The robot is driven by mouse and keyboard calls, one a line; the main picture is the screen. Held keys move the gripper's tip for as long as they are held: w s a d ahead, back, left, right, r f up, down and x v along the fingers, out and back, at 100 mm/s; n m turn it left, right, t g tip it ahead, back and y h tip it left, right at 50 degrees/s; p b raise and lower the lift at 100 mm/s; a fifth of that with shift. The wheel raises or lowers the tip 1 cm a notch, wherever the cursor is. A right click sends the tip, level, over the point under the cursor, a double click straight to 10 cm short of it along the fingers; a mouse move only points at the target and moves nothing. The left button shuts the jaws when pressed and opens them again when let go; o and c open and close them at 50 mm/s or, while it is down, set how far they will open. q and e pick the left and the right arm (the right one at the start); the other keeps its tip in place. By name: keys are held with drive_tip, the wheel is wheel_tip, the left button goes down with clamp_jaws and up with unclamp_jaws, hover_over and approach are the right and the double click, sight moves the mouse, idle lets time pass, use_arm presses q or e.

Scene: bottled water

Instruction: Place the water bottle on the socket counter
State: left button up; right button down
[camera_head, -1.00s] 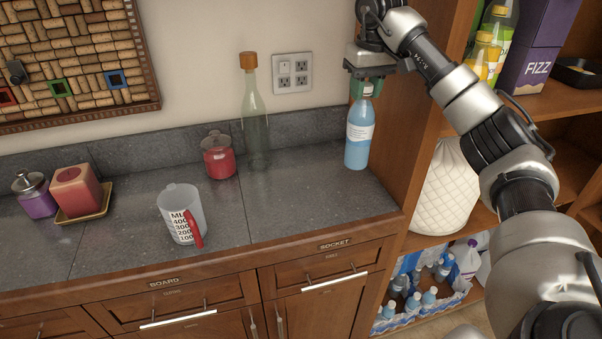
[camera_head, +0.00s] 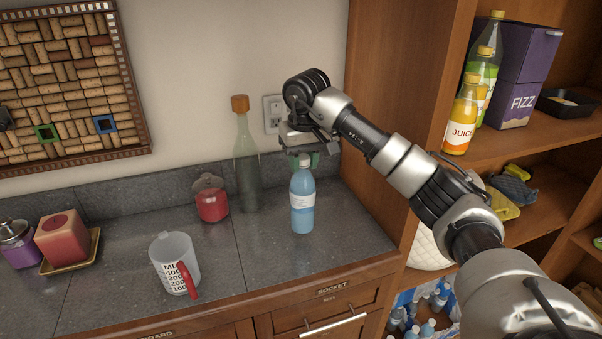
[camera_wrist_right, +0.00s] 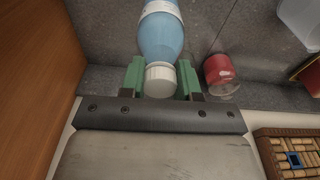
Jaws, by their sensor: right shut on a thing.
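The blue water bottle (camera_head: 303,203) is upright over the grey counter section above the drawer labelled SOCKET (camera_head: 332,289). Its base looks at or just above the counter (camera_head: 335,238); I cannot tell if it touches. My right gripper (camera_head: 303,161) is shut on the bottle at its neck, from above. In the right wrist view the green fingers (camera_wrist_right: 160,82) sit on both sides of the white cap, with the blue bottle (camera_wrist_right: 160,38) beyond. My left gripper is not in view.
A tall green glass bottle (camera_head: 246,165) and a red jar (camera_head: 211,203) stand left of the water bottle. A measuring cup (camera_head: 175,262) stands nearer the front. A wooden shelf wall (camera_head: 395,110) rises at the right. The wall socket (camera_head: 272,113) is behind.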

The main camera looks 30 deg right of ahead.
sight(302, 169)
drive_tip(key=shift+s+a+f, duration=0.1)
drive_tip(key=shift+a+f, duration=0.15)
drive_tip(key=shift+f, duration=0.15)
wheel_tip(302, 169, down, 2)
drive_tip(key=shift+f+p, duration=0.15)
drive_tip(key=shift+p, duration=0.5)
drive_tip(key=shift+d+f, duration=0.1)
drive_tip(key=shift+f, duration=0.45)
drive_tip(key=c, duration=1.3)
unclamp_jaws()
drive_tip(key=shift+f, duration=0.15)
drive_tip(key=o, duration=0.5)
